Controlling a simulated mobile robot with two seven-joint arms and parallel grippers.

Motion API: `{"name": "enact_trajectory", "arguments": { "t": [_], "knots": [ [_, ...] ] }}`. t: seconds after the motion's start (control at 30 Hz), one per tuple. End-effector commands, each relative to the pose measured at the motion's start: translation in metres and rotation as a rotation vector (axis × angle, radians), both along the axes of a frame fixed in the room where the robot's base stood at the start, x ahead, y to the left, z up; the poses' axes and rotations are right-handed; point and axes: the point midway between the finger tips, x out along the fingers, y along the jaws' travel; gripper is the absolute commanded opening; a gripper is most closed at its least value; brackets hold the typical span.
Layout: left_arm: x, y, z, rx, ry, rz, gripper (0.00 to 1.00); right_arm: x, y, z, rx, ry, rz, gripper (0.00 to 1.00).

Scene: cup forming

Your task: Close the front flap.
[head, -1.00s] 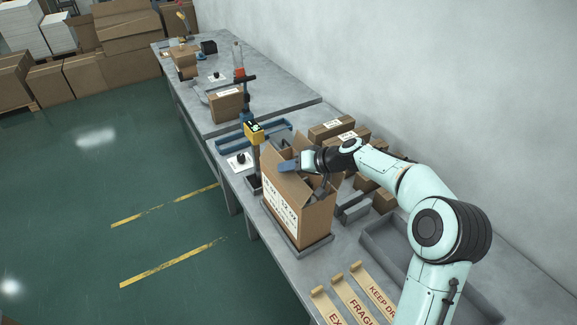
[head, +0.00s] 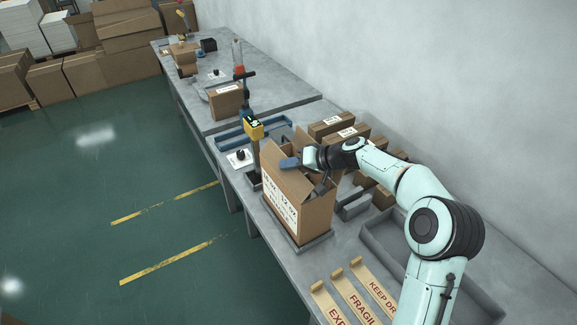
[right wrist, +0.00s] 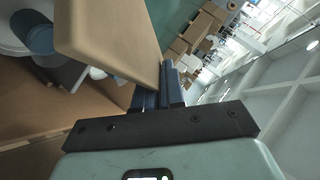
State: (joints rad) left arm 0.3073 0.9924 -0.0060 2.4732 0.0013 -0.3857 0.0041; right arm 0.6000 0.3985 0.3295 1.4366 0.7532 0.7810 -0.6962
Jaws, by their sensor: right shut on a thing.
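The open cardboard box (head: 312,217) stands upright on a grey tray on the bench, with a white printed label on its left face. A flap (head: 272,158) stands up from the labelled side. My right gripper (head: 289,163) is at the box top, shut on this flap. In the right wrist view its dark fingers (right wrist: 168,85) meet the edge of the tan flap (right wrist: 110,40). Part of the box mouth is hidden by my right arm. My left gripper is not in view.
A yellow-headed post (head: 254,130) stands just behind the box. Small cartons (head: 325,127) line the wall side. An empty grey tray (head: 372,247) and printed tape strips (head: 352,297) lie nearer me. Another carton (head: 226,102) stands farther along the bench. Open green floor lies left.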

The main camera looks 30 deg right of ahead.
Motion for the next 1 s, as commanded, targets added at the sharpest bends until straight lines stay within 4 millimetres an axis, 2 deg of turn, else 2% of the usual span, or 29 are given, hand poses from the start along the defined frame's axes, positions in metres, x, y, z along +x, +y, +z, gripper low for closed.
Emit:
{"name": "enact_trajectory", "arguments": {
  "t": [0.2, 0.23, 0.27, 0.3, 0.67, 0.77, 1.0],
  "knots": [
    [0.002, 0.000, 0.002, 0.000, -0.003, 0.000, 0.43, 0.000, 0.000, 0.001, 0.000, 0.001, 0.003, 0.00],
    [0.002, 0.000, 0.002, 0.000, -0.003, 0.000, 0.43, 0.000, 0.000, 0.001, -0.001, 0.001, 0.002, 0.15],
    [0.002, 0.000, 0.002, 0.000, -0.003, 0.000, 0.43, 0.000, 0.000, 0.001, -0.001, 0.001, 0.002, 0.25],
    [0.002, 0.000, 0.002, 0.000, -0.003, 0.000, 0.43, 0.000, 0.000, 0.001, -0.001, 0.001, 0.002, 0.30],
    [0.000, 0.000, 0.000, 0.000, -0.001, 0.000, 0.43, -0.003, -0.003, 0.003, -0.002, 0.000, 0.001, 0.30],
    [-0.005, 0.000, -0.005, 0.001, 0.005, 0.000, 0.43, -0.012, -0.010, 0.009, -0.003, 0.001, -0.001, 0.30],
    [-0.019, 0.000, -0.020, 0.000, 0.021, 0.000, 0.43, -0.047, -0.040, 0.034, -0.004, 0.000, -0.002, 0.30]
  ]
}}
